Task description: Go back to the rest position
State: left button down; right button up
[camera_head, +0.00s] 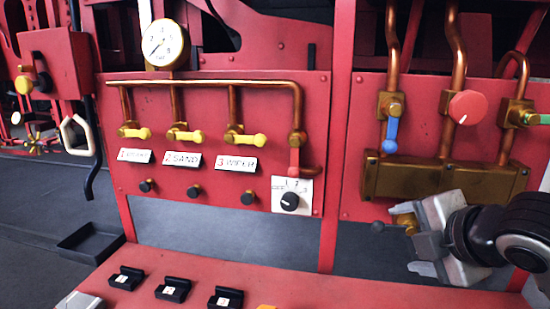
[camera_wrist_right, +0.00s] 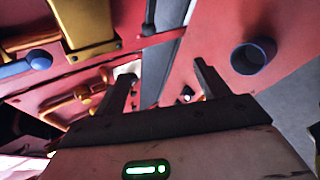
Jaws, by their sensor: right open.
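My right gripper (camera_head: 418,244) is at the right of the head view, in front of the red panel and below the brass manifold (camera_head: 425,178). Its jaws are apart and a brass fitting with a dark knob (camera_head: 379,227) shows close to its upper finger; I cannot tell if they touch. In the right wrist view the two dark fingers of the right gripper (camera_wrist_right: 165,78) are spread, with nothing held between them. My left gripper is not in view.
Yellow-handled valves (camera_head: 184,135), a gauge (camera_head: 165,43), a rotary switch (camera_head: 290,201) and a red round knob (camera_head: 468,107) sit on the panels. A red shelf (camera_head: 300,287) with black holders (camera_head: 173,289) runs below. A blue cup-like thing (camera_wrist_right: 252,57) shows in the wrist view.

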jog(key=s+a+f+m+g, duration=0.1)
jog(key=s+a+f+m, duration=0.2)
jog(key=f, duration=0.4)
jog(key=s+a+f+m+g, duration=0.1)
jog(key=s+f+m, duration=0.35)
jog(key=f, duration=0.35)
jog(key=s+d+f+m+g+h, duration=0.1)
jog(key=s+f+m+g, duration=0.4)
jog(key=s+f+m, duration=0.8)
jog(key=w+a+f+t+y, duration=0.1)
jog(key=w+a+f+t, duration=0.1)
jog(key=f+t, duration=0.1)
jog(key=w+a+f+n+t, duration=0.1)
jog(key=w+a+f+t, duration=0.1)
jog(key=f, duration=0.3)
jog(key=shift+a+t+y, duration=0.15)
jog(key=shift+t+y, duration=0.25)
jog(key=shift+t, duration=0.4)
